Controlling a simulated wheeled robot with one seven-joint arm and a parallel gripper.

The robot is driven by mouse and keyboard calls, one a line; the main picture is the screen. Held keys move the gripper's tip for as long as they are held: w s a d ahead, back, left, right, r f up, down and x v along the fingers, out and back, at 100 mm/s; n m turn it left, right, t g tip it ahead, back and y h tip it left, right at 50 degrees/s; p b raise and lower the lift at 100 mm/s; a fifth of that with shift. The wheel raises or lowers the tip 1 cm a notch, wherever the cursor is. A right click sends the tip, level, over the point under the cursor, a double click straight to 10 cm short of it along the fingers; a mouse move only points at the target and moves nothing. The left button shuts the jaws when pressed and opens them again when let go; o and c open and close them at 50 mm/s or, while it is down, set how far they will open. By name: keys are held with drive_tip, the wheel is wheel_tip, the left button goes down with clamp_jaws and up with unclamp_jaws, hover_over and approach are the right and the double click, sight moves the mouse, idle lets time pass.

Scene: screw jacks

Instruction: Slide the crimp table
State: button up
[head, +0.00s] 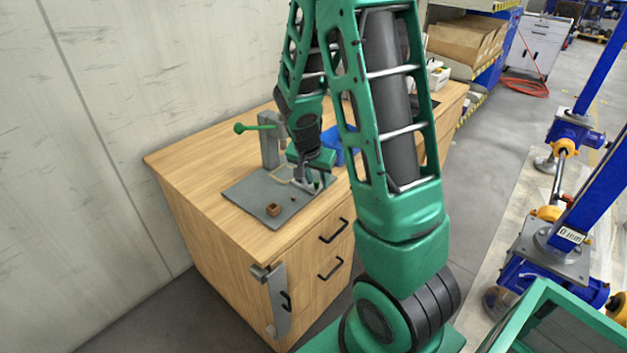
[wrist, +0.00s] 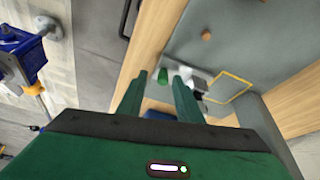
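A grey base plate (head: 245,193) lies on the wooden workbench and carries a grey press post (head: 270,140) with a green ball-ended lever (head: 240,127). A pale metal piece, seemingly the crimp table (wrist: 198,80), sits on the plate beside a yellow outlined square (wrist: 232,88). A small green knob (wrist: 163,75) is at its near end. My gripper (wrist: 152,84) points down at this piece from above the plate's right side. Its two green fingers are apart, with the knob showing between and just beyond their tips. Contact cannot be told. In the head view, my gripper (head: 314,172) partly hides the piece.
A small brown block (head: 273,210) lies on the plate near its front edge. A blue bin (head: 348,145) stands behind my gripper. Drawers with black handles (head: 333,231) face the front. Blue screw jacks (head: 580,215) stand on the floor at right. The bench's left end is clear.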

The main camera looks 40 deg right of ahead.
drive_tip(key=shift+a+r, duration=0.25)
drive_tip(key=shift+r, duration=0.2)
drive_tip(key=v, duration=0.9)
drive_tip(key=shift+r, duration=0.3)
drive_tip(key=shift+s+a, duration=0.15)
drive_tip(key=shift+s, duration=0.05)
drive_tip(key=s+a+r+n+g+y, duration=0.1)
drive_tip(key=s+a+r+n+y, duration=0.1)
drive_tip(key=s, duration=1.1)
drive_tip(key=s+a+r+n+g+y, duration=0.1)
drive_tip(key=s+r+n, duration=0.3)
drive_tip(key=s, duration=0.9)
drive_tip(key=shift+a+y, duration=0.5)
